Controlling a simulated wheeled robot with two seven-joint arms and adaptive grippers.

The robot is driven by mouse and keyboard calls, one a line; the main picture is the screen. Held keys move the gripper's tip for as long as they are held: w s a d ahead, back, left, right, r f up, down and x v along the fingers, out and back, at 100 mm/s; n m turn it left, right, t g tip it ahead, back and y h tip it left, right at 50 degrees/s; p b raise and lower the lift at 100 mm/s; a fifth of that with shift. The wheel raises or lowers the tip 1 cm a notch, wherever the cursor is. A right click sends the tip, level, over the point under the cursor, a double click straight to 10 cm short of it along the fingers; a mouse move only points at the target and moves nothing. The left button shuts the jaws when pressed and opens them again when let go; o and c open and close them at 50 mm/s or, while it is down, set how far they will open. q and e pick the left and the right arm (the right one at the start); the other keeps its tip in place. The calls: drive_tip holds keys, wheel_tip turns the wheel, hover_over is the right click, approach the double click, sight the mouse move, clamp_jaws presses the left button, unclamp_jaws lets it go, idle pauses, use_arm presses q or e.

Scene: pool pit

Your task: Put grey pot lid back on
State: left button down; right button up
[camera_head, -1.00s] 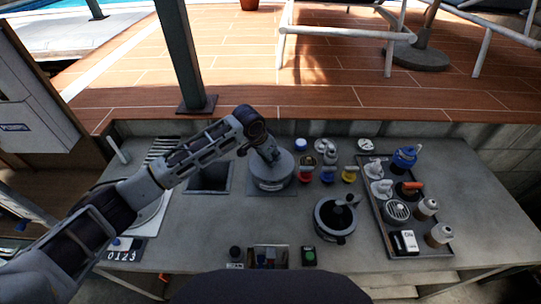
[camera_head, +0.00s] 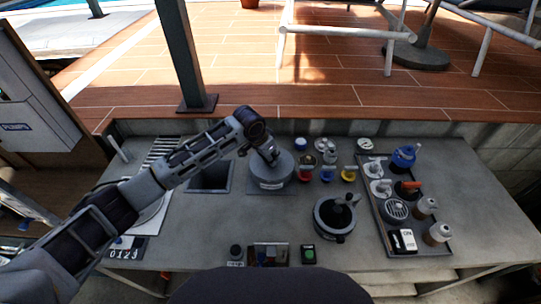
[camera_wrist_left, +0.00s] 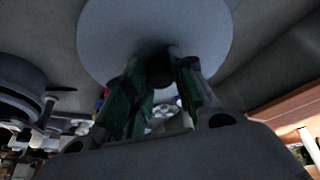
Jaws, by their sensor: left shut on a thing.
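My left gripper (camera_head: 272,157) points down onto the top of a round grey pot (camera_head: 270,184) with a pale label on its front. The pot stands on a dark square plate behind the middle of the counter. In the left wrist view, the gripper's two fingers (camera_wrist_left: 162,85) are closed around the dark knob of a pale grey round lid (camera_wrist_left: 125,30). In the head view the lid is over the pot and looks about level. I cannot tell whether its rim is fully seated. My right gripper is out of view.
A black pot with a pale rim (camera_head: 335,214) stands right of the grey pot. Red, blue and yellow valves (camera_head: 328,174) are close on the grey pot's right. A dark tray (camera_head: 407,249) of bottles and caps is farther right. A square sink opening (camera_head: 209,177) lies left.

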use_arm(q)
drive_tip(key=shift+f, duration=0.4)
drive_tip(key=shift+f, duration=0.1)
idle(0.8)
drive_tip(key=shift+f+p, duration=0.3)
drive_tip(key=shift+p, duration=0.05)
idle(0.7)
drive_tip(key=c, duration=1.1)
unclamp_jaws()
drive_tip(key=shift+o, duration=0.8)
drive_tip(key=shift+r, duration=0.25)
